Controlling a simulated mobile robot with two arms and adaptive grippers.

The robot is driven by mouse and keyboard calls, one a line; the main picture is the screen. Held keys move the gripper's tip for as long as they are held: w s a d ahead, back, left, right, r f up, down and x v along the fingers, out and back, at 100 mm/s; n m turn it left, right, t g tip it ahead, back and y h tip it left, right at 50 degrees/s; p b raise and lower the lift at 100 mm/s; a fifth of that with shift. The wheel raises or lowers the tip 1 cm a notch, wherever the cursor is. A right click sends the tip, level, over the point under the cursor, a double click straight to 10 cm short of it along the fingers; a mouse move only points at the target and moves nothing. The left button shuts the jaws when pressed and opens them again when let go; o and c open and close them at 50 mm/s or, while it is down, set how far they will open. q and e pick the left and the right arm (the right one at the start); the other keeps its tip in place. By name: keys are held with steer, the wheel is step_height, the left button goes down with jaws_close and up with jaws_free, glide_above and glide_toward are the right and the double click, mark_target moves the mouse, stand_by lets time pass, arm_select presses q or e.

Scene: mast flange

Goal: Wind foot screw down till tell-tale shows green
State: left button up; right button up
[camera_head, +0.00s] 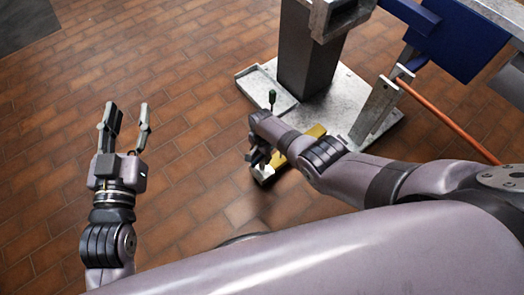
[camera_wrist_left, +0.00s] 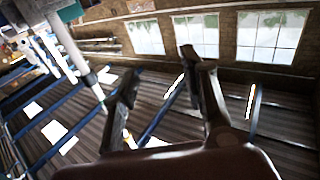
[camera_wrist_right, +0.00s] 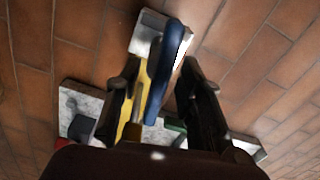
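My right gripper (camera_head: 258,156) is low over the near end of a yellow arm (camera_head: 302,142) that sticks out from the metal base. In the right wrist view its fingers (camera_wrist_right: 160,66) are apart. A blue rounded loop (camera_wrist_right: 166,72), perhaps the foot screw's handle, stands between them; contact cannot be told. The yellow arm (camera_wrist_right: 136,103) lies beside the left finger, with a pale block (camera_wrist_right: 148,32) at its end. A dark-green-topped upright pin (camera_head: 272,97) stands on the base. I cannot identify a tell-tale. My left gripper (camera_head: 128,115) is open and empty over the floor.
A grey mast (camera_head: 308,62) rises from the metal base plate (camera_head: 355,98). An orange rod (camera_head: 448,122) slants from a bracket (camera_head: 376,110) at right. A blue panel (camera_head: 455,38) hangs at upper right. The brick floor (camera_head: 190,80) at left is clear.

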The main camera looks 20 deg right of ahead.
step_height(320, 180, up, 3)
steer(key=shift+f+p, duration=0.2)
steer(key=shift+p, duration=1)
step_height(320, 180, up, 2)
steer(key=shift+p, duration=1)
arm_select(q)
steer(key=s+a+f+g+y, duration=0.1)
steer(key=s+a+f+g, duration=0.1)
steer(key=s+f+g, duration=0.4)
steer(key=s+a+f+g+y, duration=0.2)
steer(key=s+f+g, duration=0.4)
steer(key=f, duration=0.4)
steer(key=shift+s+a+n+y, duration=0.2)
steer(key=shift+a+n+y, duration=0.1)
steer(key=shift+a, duration=0.5)
